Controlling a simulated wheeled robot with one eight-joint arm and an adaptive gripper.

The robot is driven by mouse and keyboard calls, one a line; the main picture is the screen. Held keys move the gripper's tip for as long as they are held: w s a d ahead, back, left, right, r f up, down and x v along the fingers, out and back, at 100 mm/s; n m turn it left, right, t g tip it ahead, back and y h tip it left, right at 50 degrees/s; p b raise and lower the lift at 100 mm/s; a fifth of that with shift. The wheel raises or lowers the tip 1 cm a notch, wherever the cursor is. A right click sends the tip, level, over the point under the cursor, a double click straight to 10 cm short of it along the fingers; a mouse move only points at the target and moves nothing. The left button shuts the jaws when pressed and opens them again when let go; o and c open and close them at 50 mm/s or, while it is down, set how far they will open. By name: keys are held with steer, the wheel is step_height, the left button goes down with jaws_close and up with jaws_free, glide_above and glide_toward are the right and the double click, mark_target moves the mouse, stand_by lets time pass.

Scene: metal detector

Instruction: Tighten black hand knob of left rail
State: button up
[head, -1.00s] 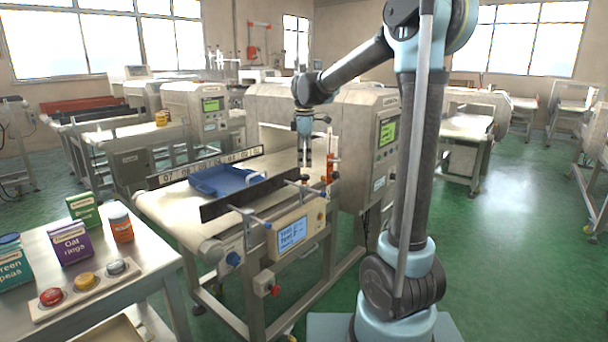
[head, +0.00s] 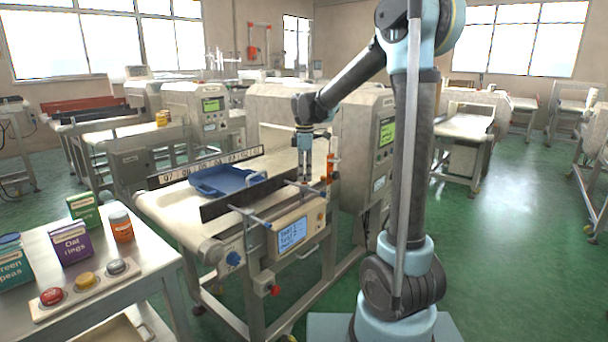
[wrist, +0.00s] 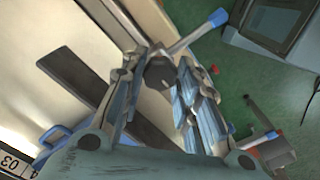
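The near rail is a long dark bar (head: 232,201) along the front side of the conveyor. In the wrist view it is a dark strip (wrist: 88,88) at left. A black hand knob (wrist: 160,74) shows between my fingertips in the wrist view. In the head view the knob is too small and covered to make out. My gripper (head: 305,180) points down over the rail's far end. Its two fingers are apart, one on each side of the knob; whether they touch it I cannot tell. Blue-tipped rods (wrist: 195,36) stand close beside the fingers.
A blue tray (head: 222,181) lies on the belt behind the rail. A numbered strip (head: 205,167) borders the belt's far side. A side table (head: 130,270) holds packages.

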steer(key=shift+w, duration=0.15)
steer(key=m, duration=0.9)
steer(key=shift+w+m, duration=0.1)
steer(key=shift+m, duration=0.2)
steer(key=m, duration=0.4)
steer(key=shift+m, duration=2.4)
steer(key=o, duration=1.1)
steer(key=shift+c, duration=0.2)
